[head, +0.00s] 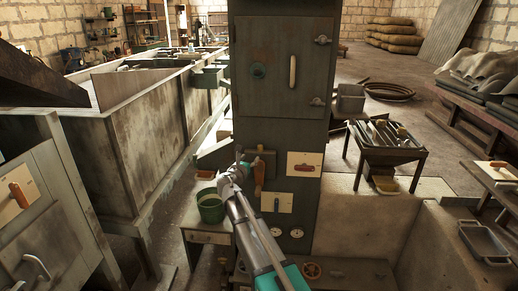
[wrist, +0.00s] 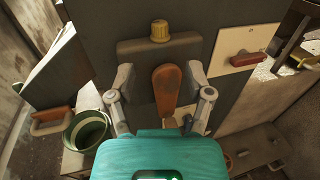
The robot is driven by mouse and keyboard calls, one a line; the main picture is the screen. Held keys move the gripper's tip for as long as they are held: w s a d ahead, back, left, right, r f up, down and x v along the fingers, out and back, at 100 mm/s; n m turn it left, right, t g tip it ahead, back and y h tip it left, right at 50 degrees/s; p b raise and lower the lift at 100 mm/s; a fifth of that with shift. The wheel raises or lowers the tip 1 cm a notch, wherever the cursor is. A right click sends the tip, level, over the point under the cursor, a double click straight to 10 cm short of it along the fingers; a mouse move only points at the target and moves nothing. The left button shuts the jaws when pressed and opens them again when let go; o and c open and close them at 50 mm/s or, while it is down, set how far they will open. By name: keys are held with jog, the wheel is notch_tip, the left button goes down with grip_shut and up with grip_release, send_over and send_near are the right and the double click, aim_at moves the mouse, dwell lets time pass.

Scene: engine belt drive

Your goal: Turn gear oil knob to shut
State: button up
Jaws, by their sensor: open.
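No label is readable, so I cannot tell for sure which control is the gear oil knob. An orange-brown lever handle (wrist: 166,92) hangs upright below a dark block with a yellow knob (wrist: 160,31) on top. The lever also shows on the front of the dark cabinet in the head view (head: 259,172). My gripper (wrist: 161,76) is open, with one finger on each side of the lever; I see gaps between them and cannot make out contact. My gripper (head: 240,165) partly hides the block in the head view.
A white plate with a red handle (wrist: 242,59) is right of the lever; it also shows in the head view (head: 305,164). A green bucket (wrist: 86,131) stands at lower left. Gauges (head: 296,232) and a red handwheel (head: 312,270) are lower on the cabinet.

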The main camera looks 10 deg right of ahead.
aim_at(259, 147)
jog(key=x, duration=1)
jog(key=shift+w+d, duration=0.1)
jog(key=shift+w, duration=0.1)
grip_shut()
